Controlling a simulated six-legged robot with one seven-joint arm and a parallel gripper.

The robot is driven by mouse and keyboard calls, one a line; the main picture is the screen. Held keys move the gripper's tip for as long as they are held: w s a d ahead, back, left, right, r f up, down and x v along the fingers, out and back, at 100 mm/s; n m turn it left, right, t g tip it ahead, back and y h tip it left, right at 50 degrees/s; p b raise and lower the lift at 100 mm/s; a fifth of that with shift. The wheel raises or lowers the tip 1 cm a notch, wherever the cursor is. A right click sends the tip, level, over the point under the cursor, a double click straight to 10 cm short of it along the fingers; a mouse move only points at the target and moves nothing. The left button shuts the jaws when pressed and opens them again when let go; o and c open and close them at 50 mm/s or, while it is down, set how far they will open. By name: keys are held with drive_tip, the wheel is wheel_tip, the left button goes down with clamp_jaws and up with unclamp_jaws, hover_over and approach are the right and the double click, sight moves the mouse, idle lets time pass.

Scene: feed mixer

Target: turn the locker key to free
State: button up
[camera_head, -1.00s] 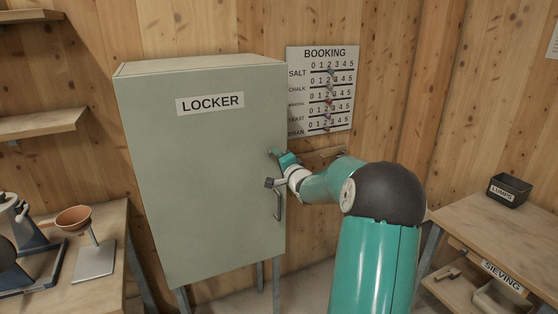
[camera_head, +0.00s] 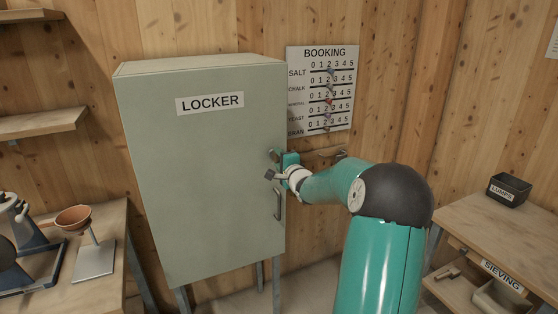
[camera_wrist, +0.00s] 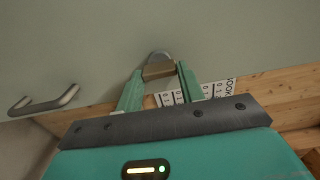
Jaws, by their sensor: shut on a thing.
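The grey-green locker (camera_head: 210,190) stands shut, with a LOCKER label on its door. In the wrist view the brass-coloured key (camera_wrist: 158,71) sits in a round grey lock (camera_wrist: 159,55) on the door (camera_wrist: 70,50). My gripper (camera_wrist: 157,76) is shut on the key, one green finger on each side of it. In the head view my gripper (camera_head: 279,158) is at the door's right edge, above the door handle (camera_head: 277,205). The key is too small or hidden to make out there, so its exact turn angle is unclear.
The curved door handle (camera_wrist: 45,102) is at left in the wrist view. The BOOKING board (camera_head: 320,90) hangs on the wall right of the locker. Benches stand on both sides: a left one (camera_head: 105,235) with equipment and a right one (camera_head: 480,220) with a LUMPS box (camera_head: 508,190).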

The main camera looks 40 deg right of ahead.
drive_tip(key=o, duration=1)
drive_tip(key=shift+s, duration=0.1)
drive_tip(key=v, duration=1.3)
drive_tip(key=shift+s+a, duration=0.15)
drive_tip(key=shift+s, duration=0.15)
drive_tip(key=s+a+r+n+g, duration=0.15)
drive_tip(key=a+n+g, duration=0.6)
drive_tip(key=a, duration=1.15)
drive_tip(key=s+a+f+n+g+y, duration=0.2)
drive_tip(key=s+a+n+g+y, duration=0.2)
drive_tip(key=s+a+n, duration=1)
drive_tip(key=s+a+y, duration=0.1)
drive_tip(key=s+a, duration=0.4)
drive_tip(key=a, duration=0.1)
drive_tip(key=shift+a+f, duration=0.25)
drive_tip(key=shift+a, duration=0.05)
